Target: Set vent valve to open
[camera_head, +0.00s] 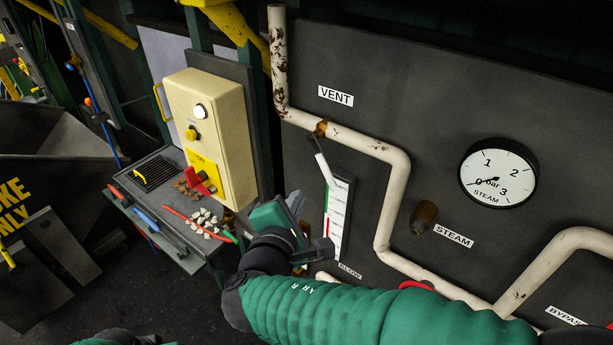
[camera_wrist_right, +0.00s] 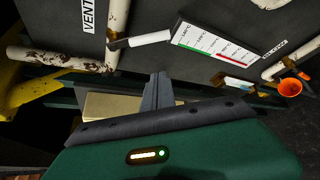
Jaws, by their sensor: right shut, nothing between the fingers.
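The vent valve (camera_head: 320,129) is a brass body on the rusty cream pipe just below the VENT label (camera_head: 336,96). Its white-sleeved lever (camera_head: 325,170) points down and slightly right, across the pipe. In the right wrist view the brass valve (camera_wrist_right: 113,42) is at the upper left, with its lever (camera_wrist_right: 150,38) pointing right. My right gripper (camera_head: 297,204) is below the lever and apart from it. Its fingers (camera_wrist_right: 158,78) are shut and empty in the wrist view. My left gripper is out of view.
A temperature scale (camera_head: 337,220) is on the panel just beside the lever. A steam pressure gauge (camera_head: 498,173) and a brown knob (camera_head: 424,216) are further right. A cream box (camera_head: 211,130) with a red handle stands left, above a bench with tools and pebbles.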

